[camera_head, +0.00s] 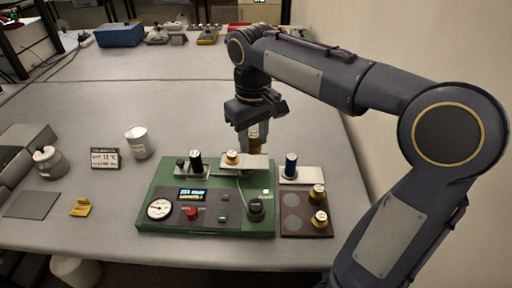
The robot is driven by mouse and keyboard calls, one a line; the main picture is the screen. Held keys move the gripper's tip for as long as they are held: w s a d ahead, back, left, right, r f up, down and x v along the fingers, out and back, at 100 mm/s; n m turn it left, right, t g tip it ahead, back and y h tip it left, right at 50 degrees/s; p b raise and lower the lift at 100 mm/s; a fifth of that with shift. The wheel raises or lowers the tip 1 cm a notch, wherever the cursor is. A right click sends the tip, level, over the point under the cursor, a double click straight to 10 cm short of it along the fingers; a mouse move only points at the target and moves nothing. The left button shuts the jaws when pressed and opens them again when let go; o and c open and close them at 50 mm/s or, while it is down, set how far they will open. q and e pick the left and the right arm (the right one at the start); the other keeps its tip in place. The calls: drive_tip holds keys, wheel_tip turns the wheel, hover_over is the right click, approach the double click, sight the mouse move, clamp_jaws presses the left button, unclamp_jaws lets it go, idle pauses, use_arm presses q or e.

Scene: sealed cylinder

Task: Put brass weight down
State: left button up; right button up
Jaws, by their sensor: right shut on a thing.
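My right gripper (253,138) points down and is shut on a brass weight (254,146). The weight hangs between its fingers just behind the plate on the green device (160,190). Whether its underside touches anything is hidden. Another brass weight (232,157) sits on the metal plate (258,163) of the green device. Two more brass weights (317,193) (319,218) stand on the brown tray (290,227) at the right, which has round grey spots. My left gripper is not in view.
A black cylinder (196,161) stands on the device's left plate, and a blue cylinder (291,165) stands at the tray's back. A white cup (139,142), a small sign (105,158), a lidded pot (49,162) and a yellow piece (81,207) lie left.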

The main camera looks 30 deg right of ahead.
hover_over(257, 161)
drive_tip(key=f, duration=0.5)
drive_tip(key=shift+s+a+f, duration=0.15)
drive_tip(key=shift+s+a, duration=0.05)
drive_tip(key=shift+s, duration=0.05)
drive_tip(key=f, duration=0.3)
drive_tip(key=shift+w+d+f, duration=0.1)
drive_tip(key=shift+w+d, duration=0.15)
drive_tip(key=shift+f, duration=0.35)
drive_tip(key=shift+f, duration=0.1)
drive_tip(key=o, duration=1.2)
wheel_tip(257, 161, up, 8)
drive_tip(key=shift+f, duration=0.1)
